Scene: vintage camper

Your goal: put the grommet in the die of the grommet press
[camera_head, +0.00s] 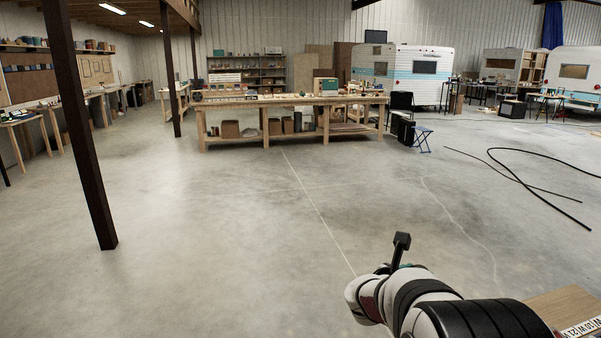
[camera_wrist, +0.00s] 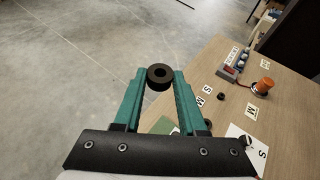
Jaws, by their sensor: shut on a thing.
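A black ring-shaped grommet (camera_wrist: 159,73) with a round hole shows in the wrist view. My gripper (camera_wrist: 160,78) has teal fingers and is shut on the grommet, holding it at the fingertips. The grommet appears beyond the left edge of the wooden table, with grey floor behind it. In the head view my arm reaches from the lower right, and the grommet cannot be made out there. I cannot identify the grommet press or its die in either view.
A dark post (camera_head: 82,140) stands left; the middle floor is clear.

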